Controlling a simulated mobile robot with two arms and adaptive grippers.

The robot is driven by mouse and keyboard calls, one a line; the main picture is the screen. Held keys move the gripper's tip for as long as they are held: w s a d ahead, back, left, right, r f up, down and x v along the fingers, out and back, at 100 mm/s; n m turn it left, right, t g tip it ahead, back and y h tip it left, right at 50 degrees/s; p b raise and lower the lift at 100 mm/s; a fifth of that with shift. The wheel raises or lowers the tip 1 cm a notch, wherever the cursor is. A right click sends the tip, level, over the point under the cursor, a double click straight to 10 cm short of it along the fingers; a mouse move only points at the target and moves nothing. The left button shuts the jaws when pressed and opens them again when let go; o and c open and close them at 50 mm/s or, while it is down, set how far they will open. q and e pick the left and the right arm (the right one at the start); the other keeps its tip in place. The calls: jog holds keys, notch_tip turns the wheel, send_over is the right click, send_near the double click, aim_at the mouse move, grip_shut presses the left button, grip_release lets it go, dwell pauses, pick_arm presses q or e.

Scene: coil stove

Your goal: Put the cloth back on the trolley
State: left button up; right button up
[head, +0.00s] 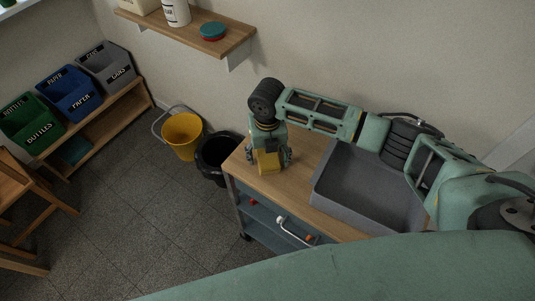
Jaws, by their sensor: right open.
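The trolley (300,165) has a wooden top and stands at centre right. A yellow piece (268,160), which looks like the cloth, is at the left end of its top. My right gripper (269,162) points down there, its fingers open on either side of the yellow piece. I cannot tell whether the fingers touch it. The gripper hides part of it. My left gripper is not in view.
A grey tray (330,172) fills much of the trolley top. A lower shelf (265,226) holds small red and white items. A yellow bucket (182,134) and a black bin (213,158) stand left of the trolley. The floor (150,215) at front left is clear.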

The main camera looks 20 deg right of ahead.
aim_at(267, 155)
jog(key=shift+r, duration=0.45)
notch_tip(267, 155, up, 12)
jog(key=b, duration=0.2)
jog(key=shift+f+b, duration=0.25)
jog(key=shift+b, duration=0.15)
jog(key=shift+f, duration=0.1)
